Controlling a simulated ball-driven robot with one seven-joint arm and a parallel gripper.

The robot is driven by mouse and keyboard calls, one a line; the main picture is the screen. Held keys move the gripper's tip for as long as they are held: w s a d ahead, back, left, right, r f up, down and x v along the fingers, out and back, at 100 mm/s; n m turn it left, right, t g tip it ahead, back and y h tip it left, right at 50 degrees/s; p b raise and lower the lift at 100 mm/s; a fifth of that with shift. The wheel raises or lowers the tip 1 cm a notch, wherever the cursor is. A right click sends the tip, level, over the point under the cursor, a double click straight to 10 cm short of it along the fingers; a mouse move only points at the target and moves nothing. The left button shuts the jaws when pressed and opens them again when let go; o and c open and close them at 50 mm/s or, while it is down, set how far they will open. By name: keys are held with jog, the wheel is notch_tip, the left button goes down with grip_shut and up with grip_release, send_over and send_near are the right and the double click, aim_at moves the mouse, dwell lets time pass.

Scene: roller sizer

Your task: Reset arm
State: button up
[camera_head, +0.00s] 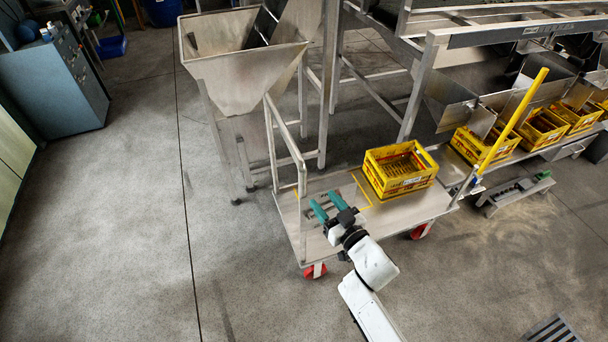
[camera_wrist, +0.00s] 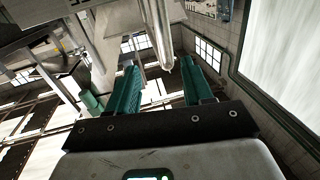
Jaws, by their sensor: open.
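My gripper (camera_head: 325,206) shows in the head view with two green fingers spread apart. It is over the left part of a flat metal cart (camera_head: 288,205), and nothing is between the fingers. A yellow crate (camera_head: 400,183) stands on the cart to the right of my gripper, apart from it. The crate looks empty inside. In the wrist view my gripper (camera_wrist: 160,82) is also open, with the fingers apart and no object held. A metal post or pipe shows beyond the gap between the fingers there.
A metal hopper (camera_head: 240,75) stands behind the cart. A steel frame (camera_head: 435,60) rises at the back right, with several yellow crates (camera_head: 540,130) in a row and a yellow bar (camera_head: 515,115). The floor (camera_head: 110,230) at left is clear.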

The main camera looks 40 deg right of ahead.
jog(key=s+f+m+g+h, duration=0.2)
jog(key=s+f+m+g, duration=0.15)
jog(key=s+g, duration=0.5)
jog(key=s+a+r+n+g+y, duration=0.1)
jog(key=s+a+n+g, duration=0.1)
jog(key=s, duration=0.8)
jog(key=s+a+r+n+g+y, duration=0.1)
jog(key=s+a+g, duration=0.4)
jog(key=s, duration=0.5)
jog(key=shift+a+n+g+y, duration=0.2)
jog(key=shift+n+g+y, duration=0.25)
jog(key=shift+g+y, duration=0.3)
